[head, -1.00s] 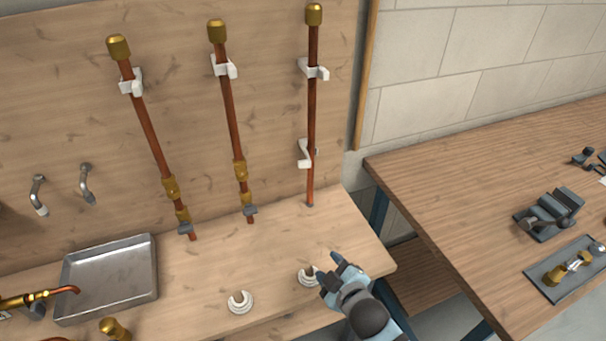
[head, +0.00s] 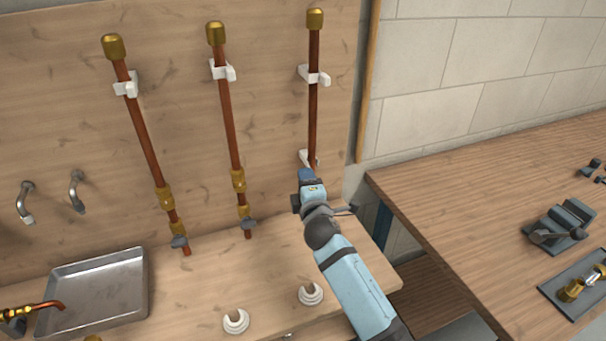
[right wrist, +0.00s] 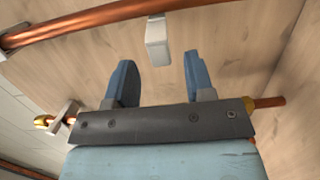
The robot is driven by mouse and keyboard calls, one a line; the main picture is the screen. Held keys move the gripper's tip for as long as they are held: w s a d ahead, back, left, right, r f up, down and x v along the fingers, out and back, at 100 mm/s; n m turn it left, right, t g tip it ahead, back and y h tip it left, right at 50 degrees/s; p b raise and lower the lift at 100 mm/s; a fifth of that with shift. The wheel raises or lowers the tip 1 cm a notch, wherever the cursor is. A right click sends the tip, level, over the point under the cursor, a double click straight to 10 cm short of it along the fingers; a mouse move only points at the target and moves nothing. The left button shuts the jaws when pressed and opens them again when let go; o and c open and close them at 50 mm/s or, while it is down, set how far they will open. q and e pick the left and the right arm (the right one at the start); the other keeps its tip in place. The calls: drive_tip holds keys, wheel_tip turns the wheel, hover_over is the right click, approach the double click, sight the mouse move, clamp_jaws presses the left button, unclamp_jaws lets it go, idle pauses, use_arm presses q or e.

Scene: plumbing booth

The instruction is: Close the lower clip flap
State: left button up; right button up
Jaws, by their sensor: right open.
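The lower clip (head: 308,158) is a white clip low on the right copper pipe (head: 313,100). In the head view my right gripper (head: 306,176) is just below it and hides its lower part. In the right wrist view a white block-like part of the clip, apparently its flap (right wrist: 158,42), stands out beside the pipe (right wrist: 95,20). My right gripper's blue fingers (right wrist: 158,78) are spread and empty, with the flap ahead of the gap between them. Whether they touch it cannot be told. My left gripper is out of view.
The upper clip (head: 313,76) is around the same pipe. Two more pipes (head: 232,130) (head: 150,140) stand to the left. Two loose white rings (head: 236,321) (head: 311,293) and a metal tray (head: 95,295) are on the bench. A side table (head: 480,190) is at right.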

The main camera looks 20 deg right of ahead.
drive_tip(key=shift+w+d, duration=0.2)
drive_tip(key=shift+w, duration=1.65)
